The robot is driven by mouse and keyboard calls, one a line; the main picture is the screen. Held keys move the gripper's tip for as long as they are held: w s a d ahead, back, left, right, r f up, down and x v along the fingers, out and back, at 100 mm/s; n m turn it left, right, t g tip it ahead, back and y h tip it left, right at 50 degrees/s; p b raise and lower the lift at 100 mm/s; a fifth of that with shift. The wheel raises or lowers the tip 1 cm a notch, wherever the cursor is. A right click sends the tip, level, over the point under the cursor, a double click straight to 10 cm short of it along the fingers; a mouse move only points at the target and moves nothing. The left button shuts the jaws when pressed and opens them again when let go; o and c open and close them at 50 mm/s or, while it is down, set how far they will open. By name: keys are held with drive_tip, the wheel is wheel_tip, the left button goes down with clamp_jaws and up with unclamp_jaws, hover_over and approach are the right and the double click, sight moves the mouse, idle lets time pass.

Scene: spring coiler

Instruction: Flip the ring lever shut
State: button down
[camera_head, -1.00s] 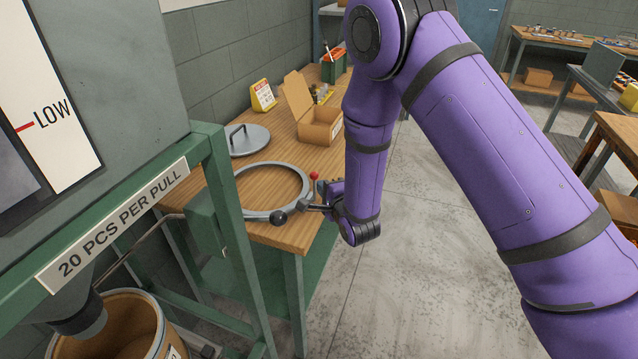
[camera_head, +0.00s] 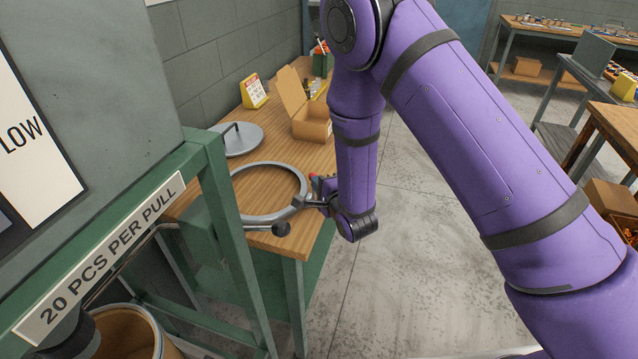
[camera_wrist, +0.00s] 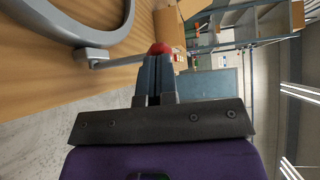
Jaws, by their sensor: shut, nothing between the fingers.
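The grey ring (camera_head: 240,209) lies on the wooden bench in the head view, and part of its rim (camera_wrist: 68,24) shows at the upper left of the wrist view. A grey lug (camera_wrist: 92,56) on the ring carries the thin ring lever, which ends in a red knob (camera_wrist: 160,48). In the head view the red knob (camera_head: 313,177) is partly hidden by my gripper (camera_head: 314,203). My gripper is shut and empty. In the wrist view its fingertips (camera_wrist: 154,60) are right at the red knob; I cannot tell whether they touch it.
A black-knobbed bar (camera_head: 281,229) sticks out in front of the ring near the green frame (camera_head: 215,190). A grey lid (camera_head: 240,139) and an open cardboard box (camera_head: 312,126) stand behind on the bench.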

drive_tip(key=w+d+m+g, duration=0.1)
drive_tip(key=w+g, duration=0.1)
drive_tip(key=w+d+f+m+g, duration=0.1)
drive_tip(key=w+m+g, duration=0.1)
drive_tip(key=w+g, duration=0.1)
drive_tip(key=w+d+f+m+g, duration=0.1)
drive_tip(key=w+m+g, duration=0.1)
drive_tip(key=w+g, duration=0.1)
drive_tip(key=shift+w+d, duration=0.15)
drive_tip(key=shift+w+d+f+m+g+y, duration=0.2)
drive_tip(key=shift+w+f+m+g+y, duration=0.2)
drive_tip(key=shift+w+f+m+g, duration=0.5)
drive_tip(key=shift+s+a+r, duration=0.1)
drive_tip(key=shift+s, duration=0.1)
drive_tip(key=shift+s+a+f, duration=0.2)
drive_tip(key=shift+s+f, duration=0.05)
drive_tip(key=shift+s, duration=0.45)
